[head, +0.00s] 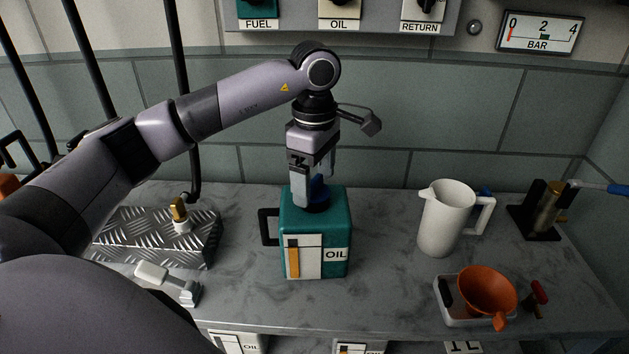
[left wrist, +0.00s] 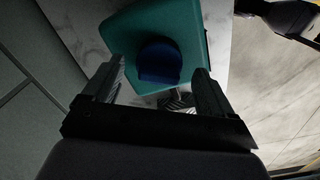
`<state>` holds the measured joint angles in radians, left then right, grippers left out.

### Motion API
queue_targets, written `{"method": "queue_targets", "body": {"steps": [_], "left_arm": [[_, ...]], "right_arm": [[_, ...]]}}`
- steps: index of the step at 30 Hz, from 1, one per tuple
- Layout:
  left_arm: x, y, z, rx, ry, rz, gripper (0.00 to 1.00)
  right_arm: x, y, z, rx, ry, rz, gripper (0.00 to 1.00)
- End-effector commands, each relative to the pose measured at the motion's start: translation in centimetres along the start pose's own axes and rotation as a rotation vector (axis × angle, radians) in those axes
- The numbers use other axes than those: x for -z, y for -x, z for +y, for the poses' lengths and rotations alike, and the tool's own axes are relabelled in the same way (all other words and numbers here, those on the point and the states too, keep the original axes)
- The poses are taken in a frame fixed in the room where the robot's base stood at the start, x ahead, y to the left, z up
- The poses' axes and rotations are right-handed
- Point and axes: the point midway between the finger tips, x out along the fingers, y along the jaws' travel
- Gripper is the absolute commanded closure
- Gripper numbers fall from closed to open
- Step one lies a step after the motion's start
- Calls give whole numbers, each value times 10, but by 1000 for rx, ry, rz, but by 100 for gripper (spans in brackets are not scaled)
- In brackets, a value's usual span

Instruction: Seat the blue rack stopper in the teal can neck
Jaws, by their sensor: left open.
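The teal can (head: 340,222), labelled OIL, stands upright on the bench, with a black handle on its left side. The blue stopper (head: 318,194) is upright at the top of the can, partly hidden by my gripper. In the left wrist view the stopper (left wrist: 159,62) shows as a dark blue round shape on the can's teal top (left wrist: 120,42). How deep it sits in the neck is hidden. My left gripper (head: 314,190) points down over the can. Its jaws are open, with the fingers to either side of the stopper in the wrist view. My right gripper does not show.
A white jug (head: 445,222) stands right of the can. An orange funnel (head: 487,290) rests on a white tray in front of it. A tread-plate block (head: 165,235) with a brass fitting stands left. A white-handled tool (head: 167,283) lies near the front edge.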

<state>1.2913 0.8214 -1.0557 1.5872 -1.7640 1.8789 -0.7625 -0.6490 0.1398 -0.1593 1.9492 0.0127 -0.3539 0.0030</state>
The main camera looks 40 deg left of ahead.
Motion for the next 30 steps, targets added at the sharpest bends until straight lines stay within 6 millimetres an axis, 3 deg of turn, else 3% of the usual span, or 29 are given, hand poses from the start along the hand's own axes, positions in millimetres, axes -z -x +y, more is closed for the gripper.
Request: {"method": "queue_targets", "body": {"steps": [6, 12, 30], "left_arm": [[-1, 38, 1, -6, -1, -2, 15], [0, 58, 0, -1, 0, -1, 15], [0, 60, 0, -1, 0, -1, 15]], "right_arm": [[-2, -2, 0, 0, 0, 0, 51], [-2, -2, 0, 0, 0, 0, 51], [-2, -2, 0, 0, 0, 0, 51]]}}
